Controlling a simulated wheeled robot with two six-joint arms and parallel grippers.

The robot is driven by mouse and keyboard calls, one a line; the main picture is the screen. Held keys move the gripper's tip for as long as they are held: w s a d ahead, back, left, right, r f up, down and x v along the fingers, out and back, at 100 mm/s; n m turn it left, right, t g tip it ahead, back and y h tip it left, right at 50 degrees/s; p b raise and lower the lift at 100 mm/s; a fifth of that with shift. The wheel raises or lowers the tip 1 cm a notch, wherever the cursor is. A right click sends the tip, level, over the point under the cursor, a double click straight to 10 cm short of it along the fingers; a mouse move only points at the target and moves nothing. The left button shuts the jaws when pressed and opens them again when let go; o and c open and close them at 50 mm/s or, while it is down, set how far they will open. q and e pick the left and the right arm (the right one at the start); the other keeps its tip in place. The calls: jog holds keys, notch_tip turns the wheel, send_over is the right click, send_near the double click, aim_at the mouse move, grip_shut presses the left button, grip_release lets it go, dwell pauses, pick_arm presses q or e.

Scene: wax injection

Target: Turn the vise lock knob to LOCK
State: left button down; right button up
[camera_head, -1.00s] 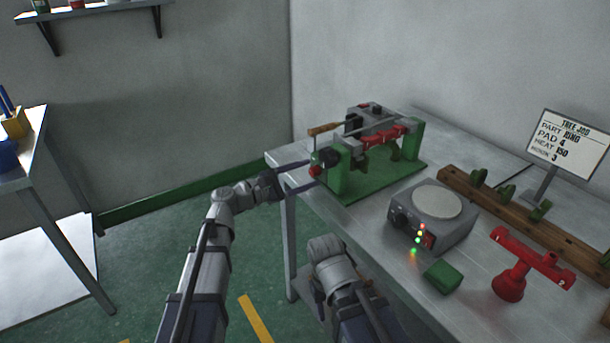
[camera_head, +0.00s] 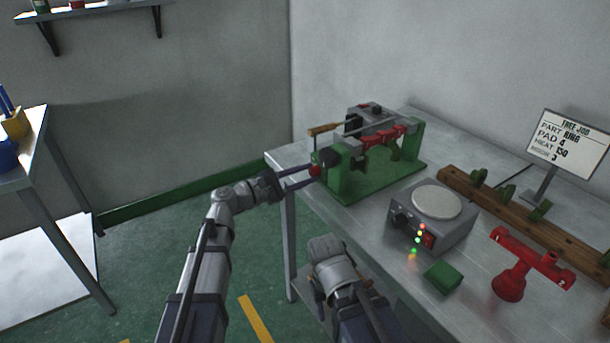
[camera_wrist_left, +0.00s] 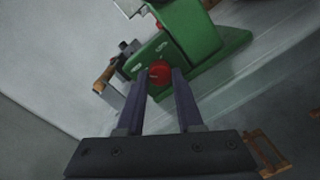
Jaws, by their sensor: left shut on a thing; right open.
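The green vise fixture (camera_head: 338,187) stands at the table's left end, with red clamp parts on top. Its round red lock knob (camera_head: 315,170) sits on the fixture's left end face; it also shows in the left wrist view (camera_wrist_left: 160,73). My left gripper (camera_head: 312,173) has its two dark fingers on either side of the knob, shut on it; in the left wrist view the fingertips (camera_wrist_left: 161,76) flank the knob. The lock markings are too small to read. My right gripper (camera_head: 318,290) is low in front of the table edge, its fingers mostly hidden behind its own wrist.
A grey hot plate unit (camera_head: 430,218) with lit lamps stands right of the fixture. A green block (camera_head: 442,277), a red stand (camera_head: 510,287), a wooden rack (camera_head: 560,226) and a job sign (camera_head: 569,146) are further right.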

pick_arm(q)
jog(key=m, duration=0.4)
jog(key=shift+m+p, duration=0.35)
jog(key=shift+m, duration=0.05)
jog(key=m, duration=0.4)
jog(key=shift+r+m, duration=0.1)
jog(key=shift+m, duration=0.2)
jog(key=m, duration=0.4)
jog(key=shift+s+y+p, duration=0.1)
jog(key=shift+y+p, duration=0.25)
jog(key=shift+y, duration=0.05)
jog(key=shift+m+t, duration=0.3)
jog(key=shift+m, duration=1.7)
jog(key=c, duration=0.5)
grip_release()
jog(key=shift+c, duration=0.2)
